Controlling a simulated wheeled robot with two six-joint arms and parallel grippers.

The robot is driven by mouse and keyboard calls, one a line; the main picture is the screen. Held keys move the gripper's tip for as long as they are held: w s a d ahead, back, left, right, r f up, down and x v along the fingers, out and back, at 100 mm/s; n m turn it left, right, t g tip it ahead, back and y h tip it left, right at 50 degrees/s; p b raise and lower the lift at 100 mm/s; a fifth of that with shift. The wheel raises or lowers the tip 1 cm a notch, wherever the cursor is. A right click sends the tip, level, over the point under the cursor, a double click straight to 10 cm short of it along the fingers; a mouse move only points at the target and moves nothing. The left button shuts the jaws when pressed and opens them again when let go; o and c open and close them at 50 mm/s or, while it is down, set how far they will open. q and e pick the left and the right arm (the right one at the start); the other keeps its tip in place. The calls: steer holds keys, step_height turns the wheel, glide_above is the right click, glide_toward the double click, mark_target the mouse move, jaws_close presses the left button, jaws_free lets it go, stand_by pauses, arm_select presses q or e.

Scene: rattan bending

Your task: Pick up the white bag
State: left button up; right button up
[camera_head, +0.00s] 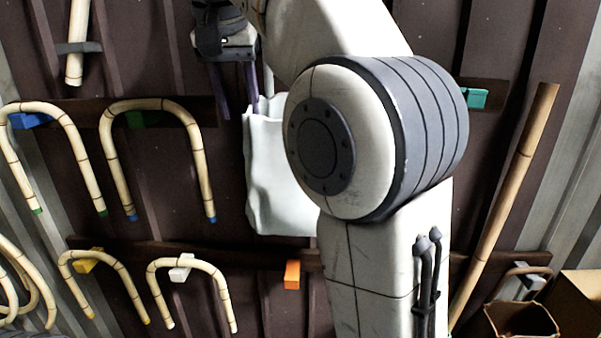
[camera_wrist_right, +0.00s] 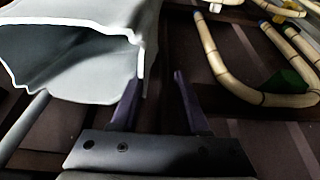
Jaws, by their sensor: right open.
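The white bag (camera_head: 268,185) hangs against the dark wall panel in the middle of the head view, its right part hidden behind my right arm. In the right wrist view the bag (camera_wrist_right: 100,35) fills the upper left, with its mouth open towards the camera. My right gripper (camera_head: 238,115) points down at the bag's upper left corner, fingers apart. In the right wrist view the gripper (camera_wrist_right: 157,78) has one finger at the bag's rim and the other over bare panel, with nothing clearly between them. I cannot tell whether the finger touches the bag or lies inside it.
Bent rattan hoops (camera_head: 160,104) hang on pegs left of the bag. An orange peg (camera_head: 292,274) and a teal peg (camera_head: 477,98) are empty. A straight rattan pole (camera_head: 505,205) leans at the right, near cardboard boxes (camera_head: 520,320).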

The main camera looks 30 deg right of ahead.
steer(key=shift+p+x, duration=0.35)
steer(key=shift+x, duration=2.15)
steer(key=shift+s+d, duration=0.1)
steer(key=shift+s, duration=0.05)
jaws_close()
